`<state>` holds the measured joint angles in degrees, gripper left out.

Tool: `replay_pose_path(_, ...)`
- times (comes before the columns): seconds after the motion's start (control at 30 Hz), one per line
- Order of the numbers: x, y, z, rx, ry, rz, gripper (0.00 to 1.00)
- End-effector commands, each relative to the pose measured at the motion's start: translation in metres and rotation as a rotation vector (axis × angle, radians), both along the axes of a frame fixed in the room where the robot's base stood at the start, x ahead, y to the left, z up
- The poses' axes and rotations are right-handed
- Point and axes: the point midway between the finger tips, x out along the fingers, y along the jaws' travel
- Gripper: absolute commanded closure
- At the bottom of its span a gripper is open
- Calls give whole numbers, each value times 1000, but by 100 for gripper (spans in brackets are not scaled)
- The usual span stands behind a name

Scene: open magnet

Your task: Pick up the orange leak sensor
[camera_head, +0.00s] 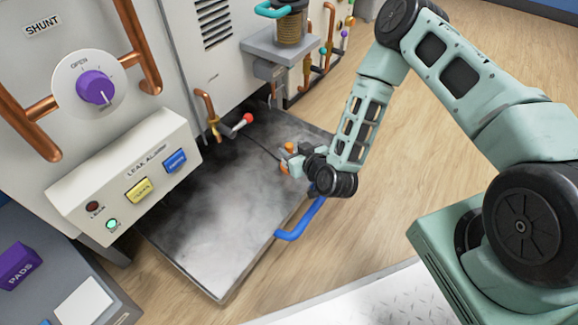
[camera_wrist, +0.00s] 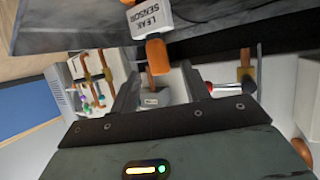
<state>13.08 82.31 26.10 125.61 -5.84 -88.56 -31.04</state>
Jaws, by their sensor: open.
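The leak sensor (camera_wrist: 152,18) has a white body with its name on it and orange end parts, one of them the block (camera_wrist: 157,56) facing me in the wrist view. In the head view it is small beside my gripper (camera_head: 303,164), over the right part of the dark tray, with orange parts (camera_head: 290,148) showing. A thin dark cable runs from there up-left. In the wrist view my gripper (camera_wrist: 160,70) is open, with one finger on each side of the orange block. The block is close to the fingertips; I cannot tell whether they touch it.
The wet-looking tray (camera_head: 215,235) has fog over it and a blue handle (camera_head: 300,222) at its right edge. A leak alarm box (camera_head: 125,180) stands at left. A copper pipe with a red-tipped lever (camera_head: 242,123) is behind the tray. Wooden floor lies right.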

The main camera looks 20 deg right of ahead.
Motion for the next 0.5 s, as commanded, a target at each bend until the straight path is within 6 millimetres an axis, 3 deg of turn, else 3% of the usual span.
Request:
replay_pose_path(0.2,27,5,-14,1,-2,0,54)
replay_pose_path(0.5,30,5,-13,1,0,0,54)
